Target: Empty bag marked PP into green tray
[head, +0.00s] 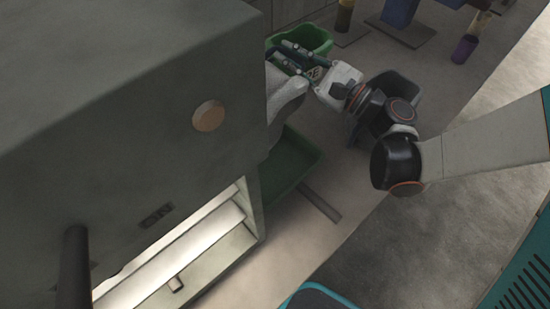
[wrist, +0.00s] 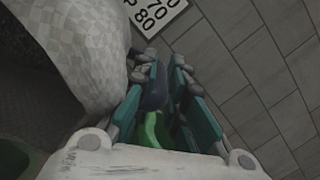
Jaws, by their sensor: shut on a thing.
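A pale grey patterned bag (head: 283,95) hangs beside the big machine in the head view, partly hidden by it. It fills the upper left of the wrist view (wrist: 75,50), and no PP mark can be read on it. My gripper (head: 287,53) is at the bag's upper end, its fingers pointing left. In the wrist view my gripper (wrist: 158,100) is shut, with the bag against its left finger; the exact grip point is unclear. A green tray (head: 285,172) lies lower down, below the bag in the picture and partly hidden by the machine.
The large grey machine (head: 120,90) fills the left. A green bin (head: 312,38) stands behind my gripper and a dark grey bin (head: 403,88) behind my wrist. A number plate (wrist: 158,12) shows near the bag.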

